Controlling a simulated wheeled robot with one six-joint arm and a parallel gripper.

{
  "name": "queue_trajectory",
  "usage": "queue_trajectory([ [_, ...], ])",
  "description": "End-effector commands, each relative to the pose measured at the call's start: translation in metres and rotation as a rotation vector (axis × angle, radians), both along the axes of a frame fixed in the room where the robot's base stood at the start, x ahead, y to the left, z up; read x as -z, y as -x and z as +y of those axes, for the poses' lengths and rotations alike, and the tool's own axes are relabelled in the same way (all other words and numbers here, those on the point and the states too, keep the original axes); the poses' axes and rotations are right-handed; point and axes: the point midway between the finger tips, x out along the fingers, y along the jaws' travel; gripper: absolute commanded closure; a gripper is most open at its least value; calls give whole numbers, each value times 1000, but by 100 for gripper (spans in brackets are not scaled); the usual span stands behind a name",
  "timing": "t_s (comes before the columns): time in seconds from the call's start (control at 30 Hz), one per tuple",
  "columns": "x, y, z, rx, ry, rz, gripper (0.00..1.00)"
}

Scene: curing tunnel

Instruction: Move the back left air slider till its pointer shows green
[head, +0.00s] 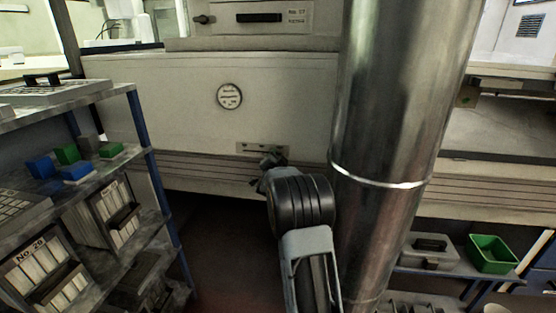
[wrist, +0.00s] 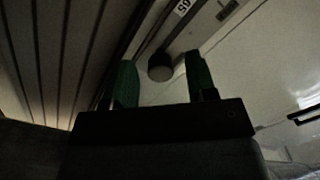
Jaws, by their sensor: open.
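My gripper (head: 270,162) is at the lower edge of the pale tunnel panel, in front of a small slotted plate (head: 247,148). In the wrist view my gripper (wrist: 160,72) is open, with two green fingers apart. A dark round knob (wrist: 160,67) shows in the gap between them, and I see no finger touching it. A label strip (wrist: 183,7) reading 65 lies just above the knob. The slider's pointer and any green mark are not readable. I cannot tell from the frames whether this is the back left slider.
A large steel duct (head: 400,120) stands right of my arm. A shelf rack (head: 135,120) with blue and green blocks is at left. A round plate (head: 229,96) and an upper panel with a black handle (head: 258,18) are on the tunnel. A green bin (head: 492,254) sits lower right.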

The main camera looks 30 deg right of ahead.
Motion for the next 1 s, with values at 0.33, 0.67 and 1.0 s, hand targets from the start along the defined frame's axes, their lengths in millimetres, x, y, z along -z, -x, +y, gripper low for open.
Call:
queue_trajectory([
  [0.33,0,0,0,0,0,0,56],
  [0.67,0,0,0,0,0,0,88],
  [1.0,0,0,0,1,0,1,100],
])
